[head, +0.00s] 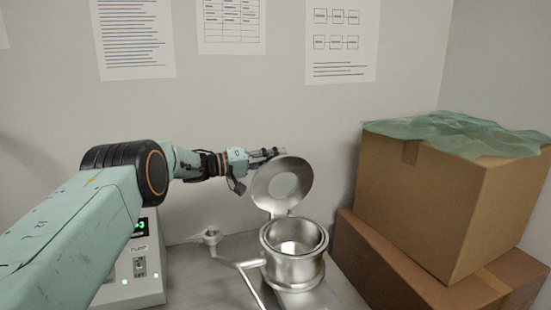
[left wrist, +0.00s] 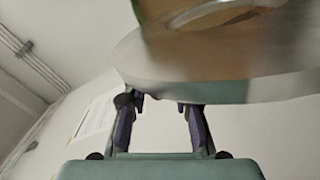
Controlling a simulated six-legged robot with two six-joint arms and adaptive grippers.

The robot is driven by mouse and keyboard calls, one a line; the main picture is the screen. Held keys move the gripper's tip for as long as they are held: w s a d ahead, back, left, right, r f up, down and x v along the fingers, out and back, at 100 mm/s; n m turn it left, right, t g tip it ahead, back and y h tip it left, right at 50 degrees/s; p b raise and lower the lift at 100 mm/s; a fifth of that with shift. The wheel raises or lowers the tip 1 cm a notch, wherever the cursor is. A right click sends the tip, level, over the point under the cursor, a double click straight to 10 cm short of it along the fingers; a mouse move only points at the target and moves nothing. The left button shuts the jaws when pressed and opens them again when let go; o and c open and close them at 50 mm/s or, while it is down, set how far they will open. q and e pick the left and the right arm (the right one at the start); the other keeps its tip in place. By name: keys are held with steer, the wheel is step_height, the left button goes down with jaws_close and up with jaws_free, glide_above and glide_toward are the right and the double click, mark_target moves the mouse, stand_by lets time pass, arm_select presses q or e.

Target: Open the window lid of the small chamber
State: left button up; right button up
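The small chamber (head: 292,270) is a silvery metal pot on the bench, with its mouth open upward. Its round window lid (head: 265,190) stands raised on the hinge at the chamber's back, tilted up, with a paler round window (head: 284,186) in its middle. My left gripper (head: 278,153) is at the lid's upper edge, behind its top left part. In the left wrist view, the lid (left wrist: 190,80) looms blurred above and beyond my left gripper (left wrist: 165,100). Its two fingers are apart with nothing between them. Whether a finger touches the lid is unclear. My right gripper is not in view.
A pump box (head: 142,262) with green lights stands left, partly behind my left arm. A small metal fitting (head: 211,236) and a pipe handle (head: 250,265) are beside the chamber. Stacked cardboard boxes (head: 430,205) with green sheeting (head: 455,132) crowd the right. A wall is close behind.

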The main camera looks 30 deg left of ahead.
arm_select(q)
steer(key=shift+o, duration=0.2)
steer(key=shift+d, duration=0.15)
steer(key=v, duration=1.2)
stand_by(0.4)
